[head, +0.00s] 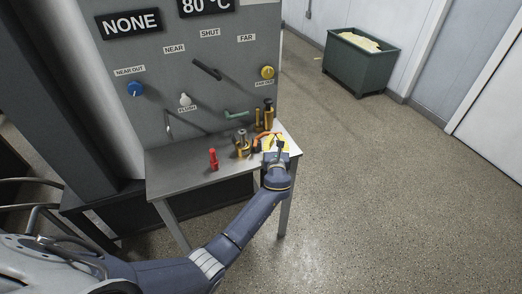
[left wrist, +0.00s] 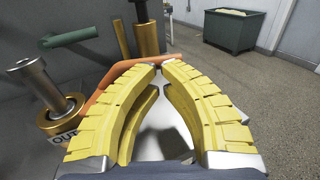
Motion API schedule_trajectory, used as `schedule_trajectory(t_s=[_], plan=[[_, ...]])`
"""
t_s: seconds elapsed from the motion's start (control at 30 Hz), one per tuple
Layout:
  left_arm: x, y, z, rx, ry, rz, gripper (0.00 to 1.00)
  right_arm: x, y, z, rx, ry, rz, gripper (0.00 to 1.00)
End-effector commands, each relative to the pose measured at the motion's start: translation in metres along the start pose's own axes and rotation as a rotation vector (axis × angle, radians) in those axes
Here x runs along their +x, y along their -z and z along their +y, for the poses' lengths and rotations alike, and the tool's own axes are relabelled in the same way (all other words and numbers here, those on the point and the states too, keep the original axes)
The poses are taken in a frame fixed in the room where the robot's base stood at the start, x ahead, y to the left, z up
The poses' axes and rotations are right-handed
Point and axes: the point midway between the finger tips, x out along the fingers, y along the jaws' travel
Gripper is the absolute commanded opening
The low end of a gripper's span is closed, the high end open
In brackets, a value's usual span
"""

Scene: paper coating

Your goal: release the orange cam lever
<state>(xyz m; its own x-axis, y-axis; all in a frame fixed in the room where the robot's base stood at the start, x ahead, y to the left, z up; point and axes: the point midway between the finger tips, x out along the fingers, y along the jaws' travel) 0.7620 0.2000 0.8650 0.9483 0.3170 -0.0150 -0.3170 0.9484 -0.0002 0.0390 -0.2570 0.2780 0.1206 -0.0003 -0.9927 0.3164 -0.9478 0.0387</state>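The orange cam lever (head: 259,137) is at the right end of the steel bench, by the panel's foot. In the left wrist view the orange lever (left wrist: 106,84) runs from the left behind my left fingers and past their tips. My left gripper (head: 271,143) is at the lever. In the left wrist view the yellow fingers of my left gripper (left wrist: 161,67) bow outward, with tips close together beside the orange bar. Whether they clamp it is hidden. My right gripper is not in view.
A steel and brass post (left wrist: 38,88) with a ring marked "OUT" stands left of the lever. A green handle (head: 236,114) and brass posts (head: 268,112) are behind. A red piece (head: 213,158) stands on the bench (head: 180,172). A green bin (head: 358,68) stands on open floor.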

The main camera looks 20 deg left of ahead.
Motion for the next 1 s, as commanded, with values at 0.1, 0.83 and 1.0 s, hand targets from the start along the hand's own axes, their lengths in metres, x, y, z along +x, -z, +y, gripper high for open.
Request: schedule_trajectory(t_s=[0.1,0.83,1.0], plan=[[0.000,0.000,0.000,0.000,0.001,0.000,0.00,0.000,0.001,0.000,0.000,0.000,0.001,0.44],[-0.047,0.001,-0.016,-0.002,0.017,0.002,0.00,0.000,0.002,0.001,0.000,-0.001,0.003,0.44],[-0.080,0.001,-0.017,-0.001,0.017,0.001,0.00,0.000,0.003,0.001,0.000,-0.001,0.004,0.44]])
